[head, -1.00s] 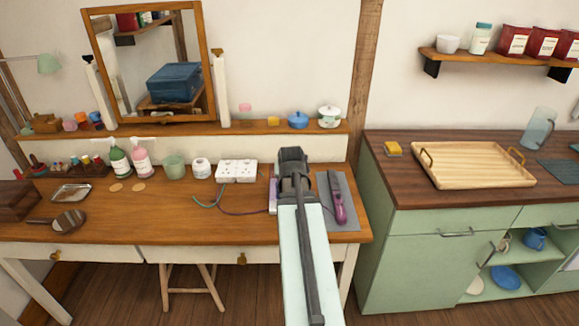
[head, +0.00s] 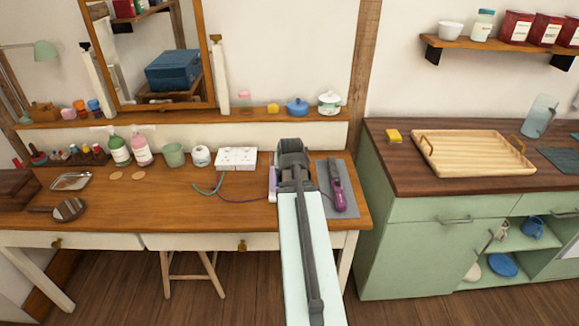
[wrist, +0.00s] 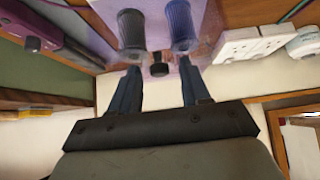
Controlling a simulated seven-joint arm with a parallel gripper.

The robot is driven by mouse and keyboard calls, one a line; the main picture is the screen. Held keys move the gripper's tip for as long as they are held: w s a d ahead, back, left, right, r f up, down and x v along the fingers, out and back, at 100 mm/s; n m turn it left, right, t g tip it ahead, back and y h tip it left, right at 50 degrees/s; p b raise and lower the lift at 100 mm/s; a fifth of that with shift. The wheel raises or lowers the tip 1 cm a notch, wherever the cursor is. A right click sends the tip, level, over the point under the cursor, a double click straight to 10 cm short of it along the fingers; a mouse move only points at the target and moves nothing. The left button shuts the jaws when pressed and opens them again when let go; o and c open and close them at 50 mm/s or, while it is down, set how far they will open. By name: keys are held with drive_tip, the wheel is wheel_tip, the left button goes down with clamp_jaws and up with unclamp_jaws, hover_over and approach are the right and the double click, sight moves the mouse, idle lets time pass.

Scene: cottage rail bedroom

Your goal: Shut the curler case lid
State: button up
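The curler case (head: 272,184) is a purple box near the right end of the wooden dressing table. In the head view my arm hides most of it, and only a thin strip shows left of my gripper (head: 292,158). In the wrist view its purple surface (wrist: 153,22) spreads just beyond the fingertips. Two ribbed cylinders, one grey and one blue (wrist: 179,24), show there, apparently curlers. My gripper's two dark blue fingers (wrist: 158,85) stand apart with nothing seen held between them. Whether they touch the case, and the lid's angle, I cannot tell.
A purple hair iron (head: 337,184) lies on a grey mat (head: 350,207) just right of my gripper. A white socket strip (head: 237,157) stands behind left, with cords across the table. Bottles (head: 140,150) and small jars are further left. The table's front middle is clear.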

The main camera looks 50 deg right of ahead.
wheel_tip(320, 180, up, 10)
idle(1.0)
idle(0.5)
